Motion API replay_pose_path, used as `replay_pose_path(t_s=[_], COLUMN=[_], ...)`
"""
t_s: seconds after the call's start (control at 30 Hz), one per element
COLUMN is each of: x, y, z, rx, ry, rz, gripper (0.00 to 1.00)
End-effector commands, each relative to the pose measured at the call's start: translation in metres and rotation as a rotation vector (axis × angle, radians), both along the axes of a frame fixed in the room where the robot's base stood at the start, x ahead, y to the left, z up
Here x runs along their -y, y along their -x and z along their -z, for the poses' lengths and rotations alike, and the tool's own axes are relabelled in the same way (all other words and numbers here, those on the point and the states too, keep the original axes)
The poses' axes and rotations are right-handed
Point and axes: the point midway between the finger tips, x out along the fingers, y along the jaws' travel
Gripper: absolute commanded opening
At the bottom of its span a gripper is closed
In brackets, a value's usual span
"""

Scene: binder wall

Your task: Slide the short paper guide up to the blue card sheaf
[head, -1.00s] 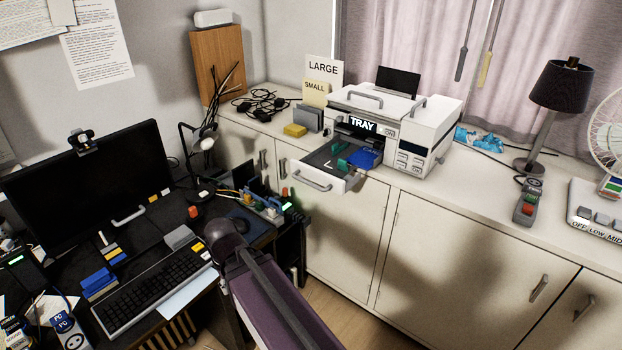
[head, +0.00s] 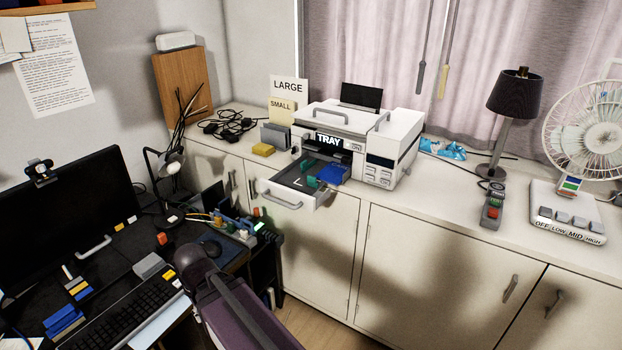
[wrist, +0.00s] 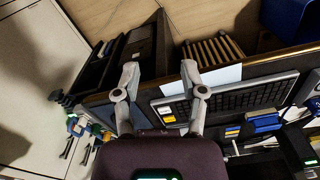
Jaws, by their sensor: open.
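The printer's open tray (head: 276,190) sticks out at the front of the white printer (head: 345,130). The blue card sheaf (head: 333,174) lies in its right part. A green paper guide (head: 311,182) stands just left of the sheaf, near the tray's front; whether they touch is too small to tell. Another green piece (head: 309,163) shows farther back; I cannot tell which is the short guide. In the wrist view my gripper (wrist: 160,72) is open and empty, above the dark desk and well away from the tray, which that view does not show.
A keyboard (wrist: 235,100) and blue blocks (wrist: 262,121) lie on the desk below my gripper. Beside the printer on the white cabinet stand a grey holder (head: 276,136), a yellow block (head: 263,150) and a lamp (head: 515,95). A fan (head: 590,130) is farther right.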

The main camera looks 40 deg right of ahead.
Motion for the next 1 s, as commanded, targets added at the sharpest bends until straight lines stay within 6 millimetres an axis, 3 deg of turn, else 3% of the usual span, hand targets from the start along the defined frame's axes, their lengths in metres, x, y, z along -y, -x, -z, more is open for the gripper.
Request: replay_pose_path(t_s=[0.2, 0.27, 0.4, 0.67, 1.0], x=[0.0, 0.0, 0.003, 0.034, 0.116], y=[0.0, 0.0, -0.003, -0.026, -0.073], z=[0.0, 0.0, -0.002, -0.016, -0.05], rx=[0.0, 0.0, 0.005, 0.038, 0.054], ry=[0.0, 0.0, 0.006, 0.07, 0.258], rz=[0.0, 0.0, -0.015, -0.162, -0.549], gripper=[0.54, 0.39, 0.0, 0.0, 0.0])
